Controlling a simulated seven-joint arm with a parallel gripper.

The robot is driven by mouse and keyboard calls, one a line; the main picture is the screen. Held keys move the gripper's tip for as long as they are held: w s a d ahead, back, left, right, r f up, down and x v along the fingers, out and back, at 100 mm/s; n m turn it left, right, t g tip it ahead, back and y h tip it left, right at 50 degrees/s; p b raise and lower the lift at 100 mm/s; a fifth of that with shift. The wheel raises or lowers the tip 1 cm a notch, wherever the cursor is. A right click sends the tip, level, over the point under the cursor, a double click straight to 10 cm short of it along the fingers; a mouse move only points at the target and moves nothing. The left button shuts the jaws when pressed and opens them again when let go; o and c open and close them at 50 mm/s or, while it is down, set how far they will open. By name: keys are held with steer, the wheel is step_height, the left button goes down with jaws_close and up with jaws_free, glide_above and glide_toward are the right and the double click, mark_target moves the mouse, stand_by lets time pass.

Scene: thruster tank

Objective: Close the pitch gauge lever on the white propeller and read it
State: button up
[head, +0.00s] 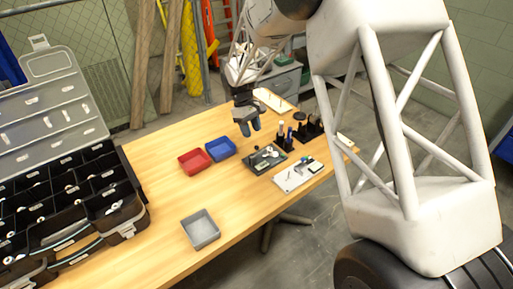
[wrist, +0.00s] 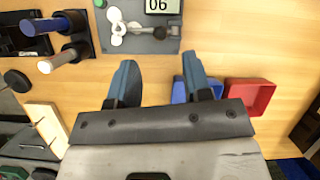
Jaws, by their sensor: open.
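My gripper (head: 250,129) hangs above the far part of the wooden table. In the wrist view its two blue fingers (wrist: 158,62) are spread apart with nothing between them. The dark grey-green gauge plate (head: 263,160) lies on the table, nearer the head camera than my gripper. In the wrist view the plate (wrist: 162,44) is cut off by the top edge, beyond the fingertips. White rounded propeller parts (wrist: 118,24) and a grey bar-like lever (wrist: 145,29) show on it. A small display (wrist: 159,5) shows digits like "06", perhaps upside down. I cannot tell the lever's exact position.
A red tray (head: 194,161) and a blue tray (head: 221,148) lie left of the plate. A light board (head: 297,175) and dark upright holders (head: 308,128) stand right of it. A grey tray (head: 200,229) and open toolbox (head: 75,200) are at left. The table between is clear.

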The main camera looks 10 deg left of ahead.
mark_target(257, 147)
steer(key=shift+x, duration=3.9)
jaws_close()
